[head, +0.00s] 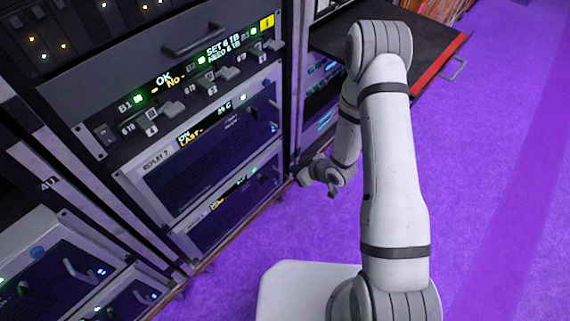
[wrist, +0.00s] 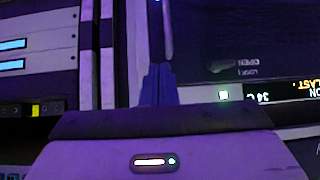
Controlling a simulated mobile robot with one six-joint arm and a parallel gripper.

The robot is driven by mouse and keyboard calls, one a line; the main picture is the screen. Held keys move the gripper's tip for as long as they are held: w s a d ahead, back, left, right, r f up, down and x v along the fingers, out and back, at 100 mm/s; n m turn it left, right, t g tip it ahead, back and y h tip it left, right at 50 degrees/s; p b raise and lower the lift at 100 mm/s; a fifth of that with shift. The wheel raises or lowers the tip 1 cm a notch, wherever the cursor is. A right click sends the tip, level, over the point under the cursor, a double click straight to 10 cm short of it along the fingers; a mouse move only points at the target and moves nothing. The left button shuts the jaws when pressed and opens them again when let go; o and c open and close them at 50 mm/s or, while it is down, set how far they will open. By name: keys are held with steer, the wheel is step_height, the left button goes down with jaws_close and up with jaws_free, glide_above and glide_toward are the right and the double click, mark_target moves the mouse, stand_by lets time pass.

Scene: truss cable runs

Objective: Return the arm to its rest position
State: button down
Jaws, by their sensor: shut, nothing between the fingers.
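My arm shows in the head view as a white, grey-banded limb, raised at the elbow and folded down toward the rack. My gripper (head: 301,180) is small there, low beside the right edge of the rack front, and looks apart from it. In the wrist view its fingers (wrist: 158,84) are together and dark blue, with nothing between them. They point toward the rack front, near an upright post (wrist: 133,50). Whether they touch anything cannot be told.
A dark shelf with a red edge (head: 438,68) juts out behind my arm. Purple floor (head: 490,180) is open at the right.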

steer(key=p+v, duration=0.1)
steer(key=v, duration=0.5)
steer(key=shift+s+d, duration=0.2)
steer(key=shift+s, duration=0.05)
steer(key=shift+r, duration=0.15)
